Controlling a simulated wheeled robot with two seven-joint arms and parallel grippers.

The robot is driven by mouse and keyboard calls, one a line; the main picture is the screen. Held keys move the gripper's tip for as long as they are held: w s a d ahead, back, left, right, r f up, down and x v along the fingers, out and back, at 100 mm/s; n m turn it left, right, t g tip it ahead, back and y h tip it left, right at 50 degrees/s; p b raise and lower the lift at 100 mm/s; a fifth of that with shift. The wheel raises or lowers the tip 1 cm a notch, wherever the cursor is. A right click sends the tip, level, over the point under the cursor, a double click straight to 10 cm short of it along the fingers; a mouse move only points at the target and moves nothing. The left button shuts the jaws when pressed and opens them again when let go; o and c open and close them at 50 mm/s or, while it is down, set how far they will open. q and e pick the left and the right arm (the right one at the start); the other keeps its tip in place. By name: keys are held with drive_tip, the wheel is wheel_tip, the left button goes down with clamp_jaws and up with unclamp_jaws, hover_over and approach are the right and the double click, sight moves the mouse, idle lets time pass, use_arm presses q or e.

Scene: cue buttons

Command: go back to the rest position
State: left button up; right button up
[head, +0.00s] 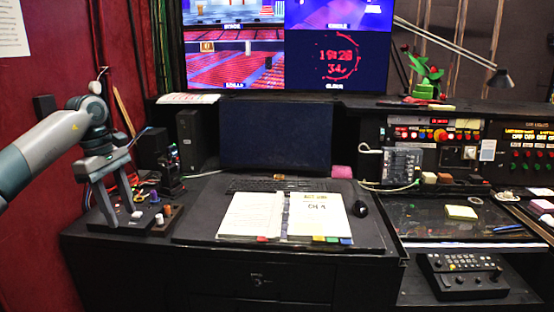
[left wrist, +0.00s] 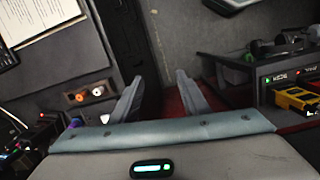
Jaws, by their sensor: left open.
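My left gripper (head: 121,217) comes in from the left in the head view. Its two grey fingers point down, apart and with nothing between them, over the left end of the desk. A small dark box with knobs and a white button (head: 137,214) is close by the fingertips; I cannot tell whether they touch it. In the left wrist view the gripper (left wrist: 159,78) is open and empty. A small panel with lit orange and white buttons (left wrist: 88,94) lies left of the fingers there. My right gripper is in neither view.
The black desk (head: 90,238) carries an open binder (head: 252,214), a mouse (head: 360,208) and a dark monitor (head: 275,135). A red wall (head: 40,255) is close on the left. Control panels (head: 440,140) and a black keypad unit (head: 462,275) stand at the right.

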use_arm(q)
drive_tip(key=d+f+n+t+h, duration=0.3)
drive_tip(key=d+f+n+h, duration=0.55)
drive_tip(key=d+f, duration=0.7)
drive_tip(key=d+f+n+t+h, duration=0.3)
drive_tip(key=d+f+n+h, duration=0.75)
drive_tip(key=d, duration=0.75)
drive_tip(key=s+a+f+n+t+y, duration=0.3)
drive_tip(key=s+f+n+y, duration=0.15)
drive_tip(key=f+n, duration=0.5)
drive_tip(key=s+a+f+n+t+y, duration=0.25)
drive_tip(key=s+f+n+y, duration=0.35)
drive_tip(key=f, duration=0.6)
drive_tip(key=s+a+f+n+t+y, duration=0.2)
drive_tip(key=a+f+n+y, duration=0.15)
drive_tip(key=f+n, duration=0.6)
drive_tip(key=s+a+f+n+g+y, duration=0.1)
drive_tip(key=s+f+n+g, duration=0.1)
drive_tip(key=s+f, duration=0.4)
drive_tip(key=s+a+f+n+g+y, duration=0.1)
drive_tip(key=s+f+n, duration=0.3)
drive_tip(key=s, duration=1)
drive_tip(key=s+a+f+n+g+y, duration=0.1)
drive_tip(key=s+f+n+g+y, duration=0.1)
drive_tip(key=s+f, duration=0.8)
drive_tip(key=shift+a+f+n+g+y, duration=0.2)
drive_tip(key=shift+a+n+g+y, duration=0.2)
drive_tip(key=shift+n+g, duration=0.55)
